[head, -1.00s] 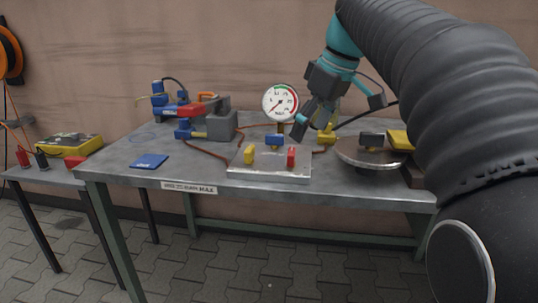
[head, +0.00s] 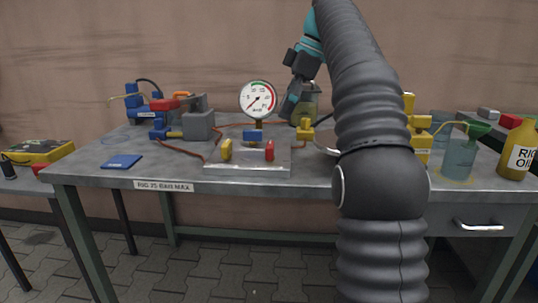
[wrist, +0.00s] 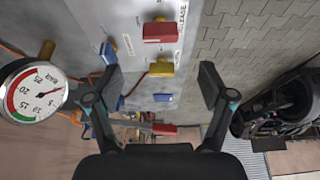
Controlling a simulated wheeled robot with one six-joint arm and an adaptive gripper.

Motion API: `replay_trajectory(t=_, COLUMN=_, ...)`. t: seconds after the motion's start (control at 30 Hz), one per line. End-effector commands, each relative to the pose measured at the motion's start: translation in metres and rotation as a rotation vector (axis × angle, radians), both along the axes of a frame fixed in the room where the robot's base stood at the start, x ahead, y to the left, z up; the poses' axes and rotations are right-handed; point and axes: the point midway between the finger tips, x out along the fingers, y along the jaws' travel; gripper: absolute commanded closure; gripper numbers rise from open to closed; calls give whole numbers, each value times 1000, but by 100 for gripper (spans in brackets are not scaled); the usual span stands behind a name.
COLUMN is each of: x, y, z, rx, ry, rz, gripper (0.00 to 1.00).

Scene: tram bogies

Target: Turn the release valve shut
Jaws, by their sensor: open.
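In the head view, a metal plate (head: 240,168) on the bench carries a red handle (head: 270,151), a yellow handle (head: 227,149) and a blue handle (head: 253,136). In the wrist view, the red handle (wrist: 162,32) sits at the top beside the word RELEASE. The yellow handle (wrist: 161,69) and blue handle (wrist: 109,54) show near it. My gripper (head: 290,108) is above and behind the plate, right of the gauge. The wrist view shows its two fingers (wrist: 160,84) spread apart and empty, with the red handle beyond them.
A round gauge (head: 258,99) stands behind the plate; it also shows in the wrist view (wrist: 35,92). A blue and red device with a grey block (head: 198,125) is at left. A blue pad (head: 122,161) lies near the front edge.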

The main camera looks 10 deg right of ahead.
Motion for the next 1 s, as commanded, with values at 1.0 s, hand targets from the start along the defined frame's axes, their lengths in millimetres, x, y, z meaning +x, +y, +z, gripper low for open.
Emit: replay_trajectory(t=1.0, x=11, y=36, z=-93, rx=-1, ry=1, rz=-2, gripper=21)
